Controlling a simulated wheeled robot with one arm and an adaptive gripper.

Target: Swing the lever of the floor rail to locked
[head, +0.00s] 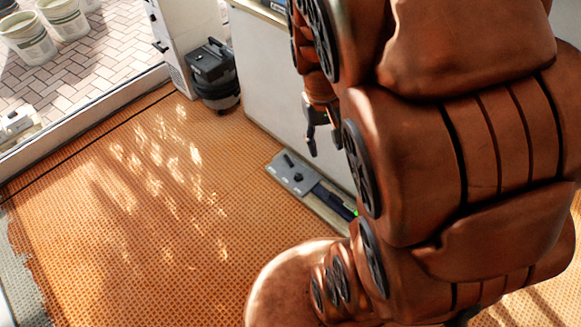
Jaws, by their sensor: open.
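The floor rail (326,213) lies on the orange floor along the foot of the white cabinet. A grey plate (283,174) with small dark fittings sits at its far end. A long dark piece (331,200) runs along the rail from the plate, with a green spot near its near end. I cannot tell for certain which dark part is the lever, nor its lock state. My gripper (322,140) hangs in front of the cabinet, apart from the rail in the picture. It is open and looks empty. My arm hides the near end of the rail.
The white cabinet (280,105) stands right behind the rail. A black and grey vacuum (213,75) stands at the back. White buckets (28,40) stand on paving beyond a sill at upper left. The orange textured floor (150,220) left of the rail is clear.

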